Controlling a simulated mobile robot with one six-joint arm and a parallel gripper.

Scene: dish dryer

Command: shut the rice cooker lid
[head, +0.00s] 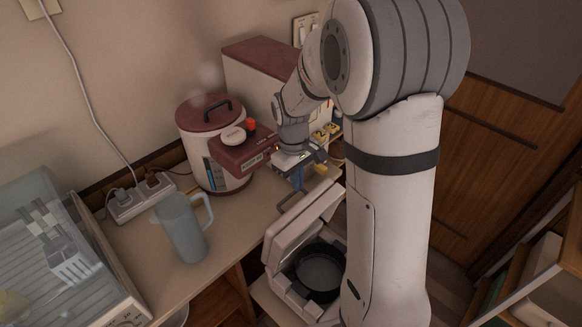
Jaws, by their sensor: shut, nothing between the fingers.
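The rice cooker (283,288) is the white appliance at the lower middle of the head view, with a dark round inner pot (318,270) showing inside. Its white lid (300,228) stands raised and tilted on the left side of the pot, with a grey handle (293,197) at its upper edge. My gripper (297,181) is shut and empty. It appears just above and behind the lid handle in the picture; I cannot tell whether it touches the lid. My arm hides the cooker's right side.
A red-and-white hot water pot (205,118) with faint steam stands behind on the counter. A grey pitcher (183,230) stands left of the cooker. The dish dryer (105,262) is at the left, near a power strip (140,199). Bare counter (235,220) lies between pitcher and cooker.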

